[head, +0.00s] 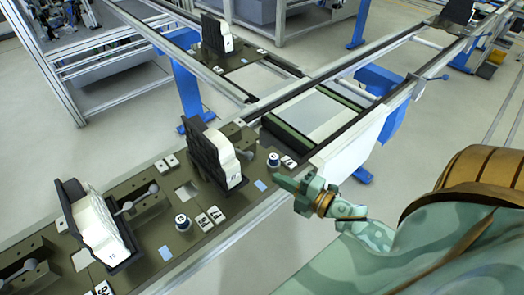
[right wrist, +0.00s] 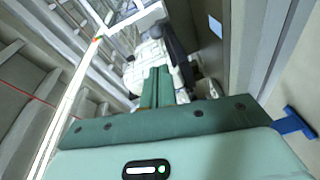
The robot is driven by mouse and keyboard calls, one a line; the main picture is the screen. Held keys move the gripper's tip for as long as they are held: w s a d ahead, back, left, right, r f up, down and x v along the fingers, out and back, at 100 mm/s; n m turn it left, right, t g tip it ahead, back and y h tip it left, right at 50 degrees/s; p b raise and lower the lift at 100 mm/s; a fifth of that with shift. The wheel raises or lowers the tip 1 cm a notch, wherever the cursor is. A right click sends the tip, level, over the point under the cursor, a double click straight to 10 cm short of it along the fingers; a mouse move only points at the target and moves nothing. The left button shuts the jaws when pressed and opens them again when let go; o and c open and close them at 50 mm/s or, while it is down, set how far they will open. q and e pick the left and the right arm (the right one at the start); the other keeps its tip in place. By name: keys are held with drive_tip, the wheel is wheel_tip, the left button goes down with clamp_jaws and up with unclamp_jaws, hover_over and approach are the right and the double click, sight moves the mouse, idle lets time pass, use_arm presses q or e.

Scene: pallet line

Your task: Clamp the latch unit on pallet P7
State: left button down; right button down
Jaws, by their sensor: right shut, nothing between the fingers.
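The nearest pallet plates (head: 150,240) are olive-brown and carry white units in black holders. One white unit (head: 226,160) stands in its black holder (head: 203,150) at the middle; another (head: 97,225) leans at the left. Small white tags (head: 204,221) lie by the front edge; one seems to show a 7, but the print is too small to be sure. A ball-ended clamp lever (head: 148,192) sits between the two units. My right gripper (head: 285,184) is shut and empty, right of the middle unit and apart from it. Its closed fingers (right wrist: 157,87) point toward a white unit (right wrist: 150,62). My left gripper is out of view.
Round blue-and-white knobs (head: 183,222) stick up from the plates. The conveyor rail (head: 345,150) runs to the upper right, with a green-edged bed (head: 318,112) beyond the pallets. A further pallet with a white unit (head: 226,38) stands at the back.

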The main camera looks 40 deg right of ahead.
drive_tip(key=x, duration=1)
drive_tip(key=shift+s+a+r, duration=0.1)
